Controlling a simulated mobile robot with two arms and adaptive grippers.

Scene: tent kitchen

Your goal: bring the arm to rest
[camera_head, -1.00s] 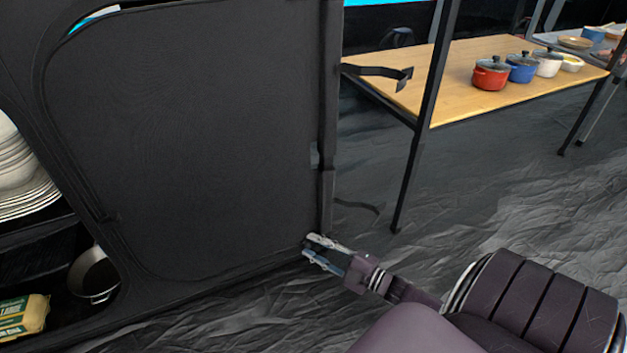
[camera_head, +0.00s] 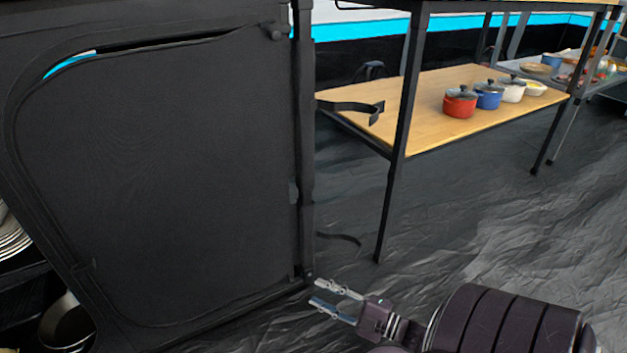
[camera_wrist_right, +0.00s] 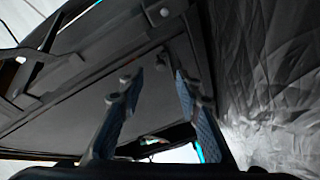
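My right gripper (camera_head: 322,294) is in the lower middle of the head view, its arm coming in from the lower right. Its two fingers are spread apart with nothing between them. The fingertips are close to the lower right corner of a large dark panel (camera_head: 165,170); I cannot tell whether they touch it. In the right wrist view the gripper (camera_wrist_right: 154,85) also shows two separate fingers, with the panel (camera_wrist_right: 165,65) behind them. My left gripper is not in view.
A wooden-topped table (camera_head: 430,125) stands at the back right, with a red pot (camera_head: 460,103), a blue pot (camera_head: 488,96) and a white pot (camera_head: 512,90). A dark strap (camera_head: 352,108) sticks out at its left end. Shelves with plates (camera_head: 12,238) and a pan (camera_head: 66,322) are at the left. Wrinkled floor lies open at right.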

